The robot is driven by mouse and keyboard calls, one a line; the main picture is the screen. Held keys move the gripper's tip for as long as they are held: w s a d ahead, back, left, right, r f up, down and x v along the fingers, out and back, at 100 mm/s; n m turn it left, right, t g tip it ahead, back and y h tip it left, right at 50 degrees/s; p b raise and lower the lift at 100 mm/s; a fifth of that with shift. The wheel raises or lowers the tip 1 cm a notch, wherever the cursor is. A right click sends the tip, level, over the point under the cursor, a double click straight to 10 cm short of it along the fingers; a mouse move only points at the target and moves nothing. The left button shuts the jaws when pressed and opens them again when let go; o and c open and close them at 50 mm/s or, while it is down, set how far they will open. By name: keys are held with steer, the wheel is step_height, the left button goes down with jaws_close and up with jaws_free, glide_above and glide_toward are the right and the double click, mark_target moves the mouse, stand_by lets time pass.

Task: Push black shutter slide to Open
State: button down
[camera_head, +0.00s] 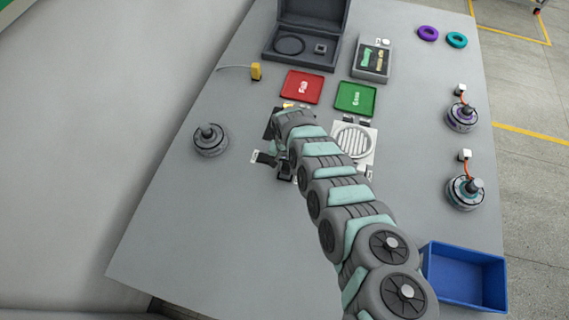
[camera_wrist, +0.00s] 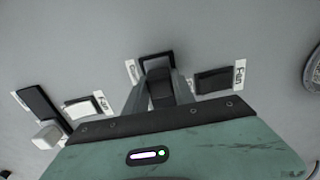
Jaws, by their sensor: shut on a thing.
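My gripper (camera_wrist: 158,84) reaches up from the bottom of the wrist view. Its two grey fingers are closed on a black block, which appears to be the black shutter slide (camera_wrist: 160,92). The slide sits at a black slot frame (camera_wrist: 156,58) with a white label, too small to read surely, at its left. In the head view my arm covers most of this spot, and only part of the gripper shows near the left end of the arm. How far the slide sits along its slot cannot be told.
In the wrist view a black switch (camera_wrist: 213,81) with a white label is at right. A white switch (camera_wrist: 82,108) and a black slot (camera_wrist: 40,109) with a white knob (camera_wrist: 47,136) are at left. In the head view a round white grille (camera_head: 352,141) lies beside my arm.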

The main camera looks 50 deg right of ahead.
mark_target(286, 167)
steer(key=shift+a, duration=0.1)
steer(key=c, duration=1)
jaws_free()
steer(key=shift+a, duration=0.1)
steer(key=shift+c, duration=0.2)
step_height(286, 167, up, 11)
steer(key=p, duration=0.1)
steer(key=shift+p, duration=0.4)
steer(key=shift+f, duration=0.15)
